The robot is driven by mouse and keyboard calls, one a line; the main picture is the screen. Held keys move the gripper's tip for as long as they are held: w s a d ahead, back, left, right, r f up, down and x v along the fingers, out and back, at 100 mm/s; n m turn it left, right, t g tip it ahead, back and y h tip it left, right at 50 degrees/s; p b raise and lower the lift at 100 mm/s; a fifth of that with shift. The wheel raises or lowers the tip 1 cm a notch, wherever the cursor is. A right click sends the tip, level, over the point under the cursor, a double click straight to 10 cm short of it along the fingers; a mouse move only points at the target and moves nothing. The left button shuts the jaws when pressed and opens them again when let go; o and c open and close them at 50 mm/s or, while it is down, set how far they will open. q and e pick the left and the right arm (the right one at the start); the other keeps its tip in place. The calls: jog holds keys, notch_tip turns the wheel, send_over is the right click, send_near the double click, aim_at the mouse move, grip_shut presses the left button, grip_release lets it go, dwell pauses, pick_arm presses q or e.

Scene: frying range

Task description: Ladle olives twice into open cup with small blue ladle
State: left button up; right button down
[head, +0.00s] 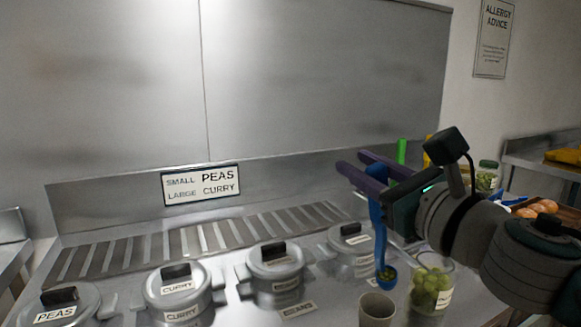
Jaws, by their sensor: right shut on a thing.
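My right gripper (362,170) is shut on the handle of the small blue ladle (378,219). The ladle hangs roughly upright, and its bowl (387,274) holds something greenish, too small to make out clearly. The bowl is above and slightly right of the open cup (376,310), a plain grey-beige cup cut off by the bottom edge. A clear jar of green olives (431,289) stands to the right of the cup, with a label on its side. The ladle bowl is outside the jar, at its upper left. My left gripper is out of view.
Lidded pots labelled PEAS (55,312) and CURRY (180,288), and further lidded pots (276,268) and (352,240), line the counter to the left. A slatted vent lies behind them. A small jar (487,177) and orange-brown round items (540,208) are at right, partly behind my arm.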

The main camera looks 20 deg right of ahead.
jog(key=s+a+f+n+y+b, duration=0.2)
jog(key=a+f+n+y+b, duration=0.1)
jog(key=a+f+n+b, duration=0.4)
jog(key=s+a+f+n+t+y+b, duration=0.1)
jog(key=s+a+f+n+y+b, duration=0.1)
jog(key=a+f+n+b, duration=0.5)
jog(key=shift+s+a+f+n+y+b, duration=0.15)
jog(key=shift+s+f+n+y+b, duration=0.6)
jog(key=shift+b, duration=2.3)
jog(key=shift+f+n+h, duration=0.3)
jog(key=shift+n+h, duration=0.05)
jog(key=shift+n, duration=0.3)
